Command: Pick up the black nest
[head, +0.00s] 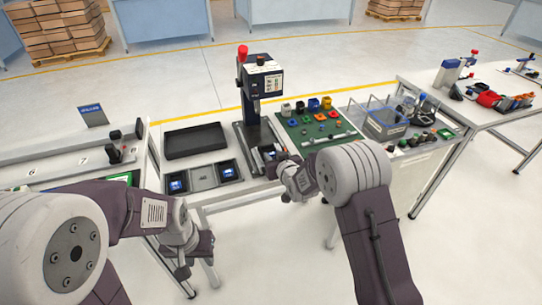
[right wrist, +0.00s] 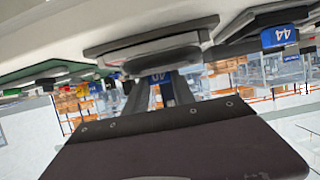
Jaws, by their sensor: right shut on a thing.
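A black nest with a blue part (head: 268,153) sits at the foot of the dark press (head: 262,85) in the head view. My right gripper (head: 277,168) is at its near edge, and its fingertips are hard to make out there. In the right wrist view, the fingers (right wrist: 160,92) are shut on a dark nest (right wrist: 150,55) with a blue numbered label. Another dark nest with a blue label (right wrist: 280,35) is apart from it. My left gripper (head: 200,245) hangs low in front of the table; its jaws are not clear.
Left of the press are a black tray (head: 195,141) and two black nests with blue parts (head: 177,184) (head: 229,171). Right of it is a green mat (head: 305,125) with coloured parts. A clear box (head: 385,122) stands further right.

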